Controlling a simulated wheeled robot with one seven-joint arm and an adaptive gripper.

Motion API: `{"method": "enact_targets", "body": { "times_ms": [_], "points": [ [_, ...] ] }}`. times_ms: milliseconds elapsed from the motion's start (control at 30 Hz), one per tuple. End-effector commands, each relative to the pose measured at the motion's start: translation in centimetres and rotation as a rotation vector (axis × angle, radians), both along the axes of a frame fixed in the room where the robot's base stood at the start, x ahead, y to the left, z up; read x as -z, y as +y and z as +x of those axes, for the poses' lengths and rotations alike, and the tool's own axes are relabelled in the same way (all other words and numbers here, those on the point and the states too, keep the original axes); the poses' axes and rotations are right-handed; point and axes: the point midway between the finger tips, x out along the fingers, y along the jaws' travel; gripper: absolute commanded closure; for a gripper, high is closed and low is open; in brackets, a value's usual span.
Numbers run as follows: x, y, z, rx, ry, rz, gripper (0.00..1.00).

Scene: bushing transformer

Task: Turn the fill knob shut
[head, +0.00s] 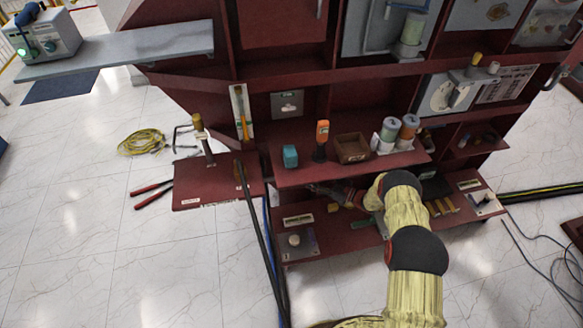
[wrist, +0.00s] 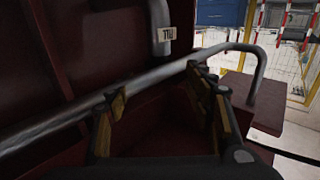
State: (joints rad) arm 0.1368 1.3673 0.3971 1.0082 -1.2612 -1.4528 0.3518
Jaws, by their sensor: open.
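My yellow arm reaches into the lower shelf of the dark red unit in the head view, with my gripper (head: 318,189) low under the middle shelf. In the wrist view my gripper (wrist: 156,84) is open, its two brass-coloured pads apart. A bent grey metal bar (wrist: 160,80) runs across at the fingertips; I cannot tell whether they touch it. A small white label (wrist: 167,33) with inverted-looking letters sits beside a grey upright pipe (wrist: 158,15). A pale round knob (head: 294,240) and another knob (head: 482,198) sit on the lower shelf. I cannot tell which knob is the fill knob.
The middle shelf (head: 300,176) holds a teal box (head: 290,156), an orange tool (head: 322,138), a brown bin (head: 351,148) and cans (head: 388,131). Dark hoses hang left of my arm. The tiled floor (head: 100,250) at left is mostly clear.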

Motion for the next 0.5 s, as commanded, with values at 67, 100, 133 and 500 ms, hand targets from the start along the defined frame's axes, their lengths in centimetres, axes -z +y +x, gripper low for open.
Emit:
{"method": "enact_targets", "body": {
  "times_ms": [67,100,133,500],
  "points": [
    [0.1,0.6,0.4,-0.001,-0.002,0.0,0.47],
    [0.1,1.2,0.6,-0.001,-0.002,0.0,0.47],
    [0.1,1.6,0.8,-0.001,-0.003,0.0,0.47],
    [0.1,6.0,3.1,0.001,-0.002,-0.001,0.47]
  ]
}}
